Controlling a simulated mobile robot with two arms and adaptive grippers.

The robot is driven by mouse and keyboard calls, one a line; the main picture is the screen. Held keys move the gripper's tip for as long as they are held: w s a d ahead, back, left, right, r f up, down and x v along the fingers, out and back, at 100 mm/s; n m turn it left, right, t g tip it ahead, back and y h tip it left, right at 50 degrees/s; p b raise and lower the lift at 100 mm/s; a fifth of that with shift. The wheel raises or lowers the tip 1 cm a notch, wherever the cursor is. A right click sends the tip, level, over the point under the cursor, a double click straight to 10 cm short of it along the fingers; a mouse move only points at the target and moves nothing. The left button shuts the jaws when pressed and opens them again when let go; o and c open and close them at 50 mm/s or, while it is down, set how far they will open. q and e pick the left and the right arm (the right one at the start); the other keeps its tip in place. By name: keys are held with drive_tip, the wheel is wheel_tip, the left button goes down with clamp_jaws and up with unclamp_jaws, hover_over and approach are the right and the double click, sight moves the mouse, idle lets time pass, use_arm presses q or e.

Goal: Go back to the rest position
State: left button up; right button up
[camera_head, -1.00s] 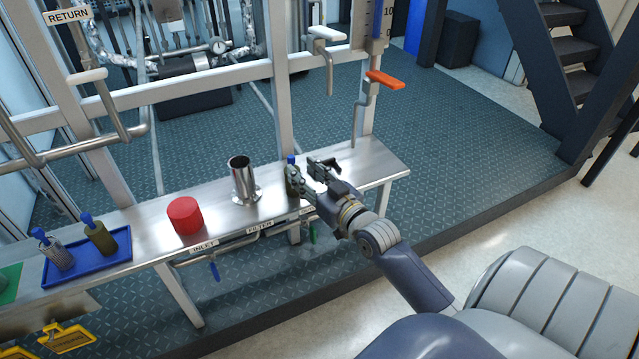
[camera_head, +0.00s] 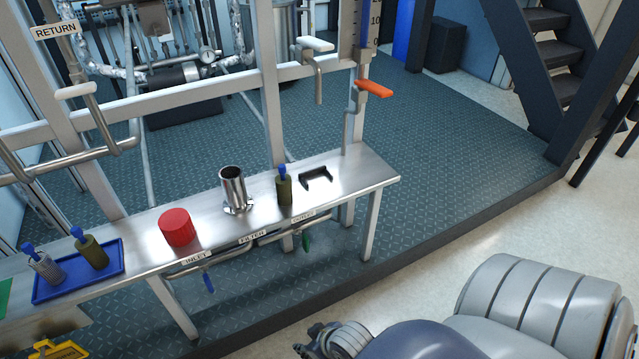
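My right arm is drawn back at the bottom of the head view, away from the bench. Its hand end (camera_head: 318,342) shows only in part at the lower edge, and I cannot make out whether the fingers are open or shut. Nothing held shows there. My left gripper is not in view. An olive cylinder with a blue top (camera_head: 284,187) stands upright on the steel bench (camera_head: 355,172). A black U-shaped piece (camera_head: 316,177) lies to its right.
A steel cylinder with a flanged base (camera_head: 233,190) and a red cylinder (camera_head: 177,228) stand on the bench. A blue tray (camera_head: 112,268) at left holds two blue-topped cylinders. An orange-handled valve (camera_head: 374,88) is above the bench. The floor in front is clear.

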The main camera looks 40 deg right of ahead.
drive_tip(key=s+a+f+g, duration=0.3)
drive_tip(key=s+f, duration=0.1)
drive_tip(key=s, duration=0.3)
drive_tip(key=shift+a+f+n, duration=0.15)
drive_tip(key=shift+f+n, duration=0.05)
drive_tip(key=shift+n, duration=0.2)
drive_tip(key=shift+s, duration=0.15)
